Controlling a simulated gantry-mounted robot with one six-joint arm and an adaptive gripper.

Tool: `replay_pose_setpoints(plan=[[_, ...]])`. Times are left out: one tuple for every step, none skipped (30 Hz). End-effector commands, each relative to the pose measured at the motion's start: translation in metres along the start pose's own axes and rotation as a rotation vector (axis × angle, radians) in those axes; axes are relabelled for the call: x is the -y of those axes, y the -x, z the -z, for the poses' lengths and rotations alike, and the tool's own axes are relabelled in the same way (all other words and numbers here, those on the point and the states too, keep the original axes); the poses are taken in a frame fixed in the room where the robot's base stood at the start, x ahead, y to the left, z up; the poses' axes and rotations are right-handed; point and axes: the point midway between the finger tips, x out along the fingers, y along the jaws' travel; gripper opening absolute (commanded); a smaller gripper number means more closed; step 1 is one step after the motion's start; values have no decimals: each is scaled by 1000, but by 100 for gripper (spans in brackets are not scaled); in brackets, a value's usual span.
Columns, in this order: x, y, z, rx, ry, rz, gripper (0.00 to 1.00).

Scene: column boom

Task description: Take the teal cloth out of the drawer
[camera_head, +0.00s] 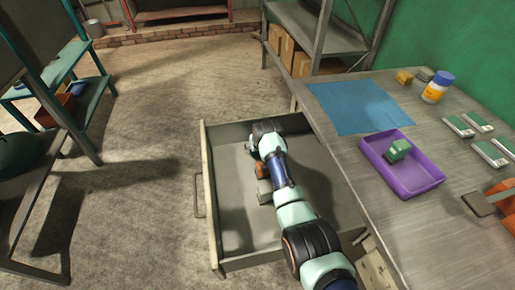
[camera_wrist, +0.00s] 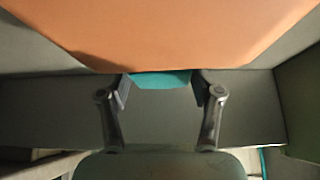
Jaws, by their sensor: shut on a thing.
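The open drawer (camera_head: 237,215) is pulled out from the left side of the workbench, and my arm reaches down into it. In the wrist view, a small part of the teal cloth (camera_wrist: 160,79) shows between the fingertips of my gripper (camera_wrist: 160,92). The gripper is shut on it. A large orange surface (camera_wrist: 170,30) fills the top of the wrist view and hides the rest of the cloth. I cannot tell what that surface belongs to. In the head view the cloth is hidden by my arm, and the fingertips are not clear.
The workbench (camera_head: 345,160) stands right of the drawer. It holds a flat blue sheet (camera_head: 360,105), a purple tray (camera_head: 432,181) with a green object (camera_head: 397,150), a white bottle (camera_head: 436,90) and several small boxes. A shelf (camera_head: 30,150) stands left; the floor between is clear.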

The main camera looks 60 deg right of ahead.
Motion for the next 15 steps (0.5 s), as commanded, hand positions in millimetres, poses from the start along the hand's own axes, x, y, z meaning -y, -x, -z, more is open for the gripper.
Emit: replay_pose_setpoints(plan=[[0, 15, 10, -3, 0, 0, 31], [0, 22, 15, -3, 0, 0, 31], [0, 32, 22, -5, 0, 0, 31], [0, 41, 27, -4, 0, 0, 31], [0, 50, 33, -5, 0, 0, 31], [0, 62, 41, -4, 0, 0, 31], [0, 71, 47, -5, 0, 0, 31], [0, 80, 52, -4, 0, 0, 31], [0, 91, 60, -5, 0, 0, 31], [0, 99, 65, -4, 0, 0, 31], [0, 107, 70, -5, 0, 0, 31], [0, 116, 76, -3, 0, 0, 31], [0, 123, 80, -4, 0, 0, 31], [0, 129, 84, -3, 0, 0, 31], [0, 137, 89, -3, 0, 0, 31]])
